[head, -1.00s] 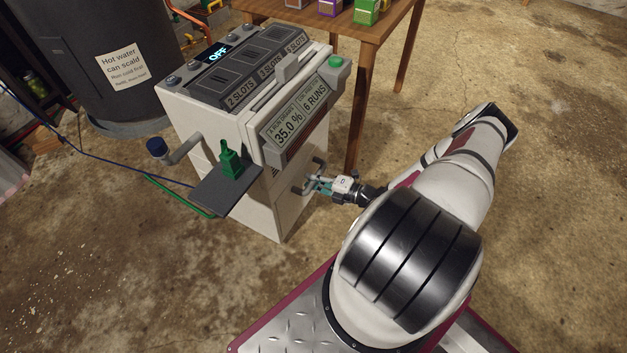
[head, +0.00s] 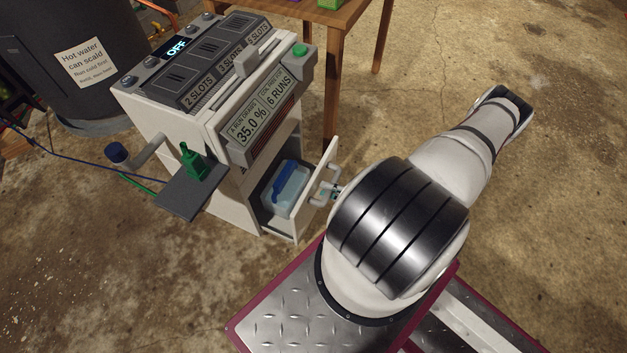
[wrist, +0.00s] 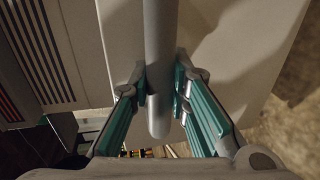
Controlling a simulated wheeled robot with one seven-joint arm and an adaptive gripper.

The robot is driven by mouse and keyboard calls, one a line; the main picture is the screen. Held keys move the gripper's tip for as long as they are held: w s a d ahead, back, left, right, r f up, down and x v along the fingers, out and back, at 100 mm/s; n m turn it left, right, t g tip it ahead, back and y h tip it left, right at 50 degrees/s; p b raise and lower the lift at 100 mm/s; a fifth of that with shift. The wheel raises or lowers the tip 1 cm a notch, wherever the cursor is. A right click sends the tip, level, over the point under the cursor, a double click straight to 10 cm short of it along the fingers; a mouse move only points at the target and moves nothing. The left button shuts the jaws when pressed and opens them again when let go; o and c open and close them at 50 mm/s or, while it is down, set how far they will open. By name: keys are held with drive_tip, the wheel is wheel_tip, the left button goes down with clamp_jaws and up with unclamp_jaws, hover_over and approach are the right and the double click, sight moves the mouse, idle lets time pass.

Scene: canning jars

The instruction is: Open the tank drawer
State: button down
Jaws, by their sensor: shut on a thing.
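The tank drawer (head: 318,188) of the white machine stands pulled out, its front panel well clear of the machine's body. Inside it sits a light blue, translucent tank (head: 287,186) with a darker blue handle on top. My gripper (head: 326,190) is at the drawer's handle, mostly hidden by my arm in the head view. In the wrist view, the teal-padded fingers of my gripper (wrist: 160,92) are shut on the grey handle bar (wrist: 159,50), one on each side. The drawer front (wrist: 225,55) shows pale behind it.
The machine (head: 232,110) has a screen reading OFF and a green button. A wooden table (head: 335,60) is behind, and a dark water tank (head: 60,40) is at left. The floor at right is clear.

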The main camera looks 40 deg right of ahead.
drive_tip(key=shift+f+b+v, duration=0.2)
drive_tip(key=shift+v, duration=0.85)
drive_tip(key=shift+f+b+v, duration=0.15)
drive_tip(key=shift+f+v, duration=0.1)
drive_tip(key=shift+v, duration=0.8)
drive_tip(key=shift+s, duration=0.1)
drive_tip(key=c, duration=1.5)
unclamp_jaws()
drive_tip(key=v, duration=1.2)
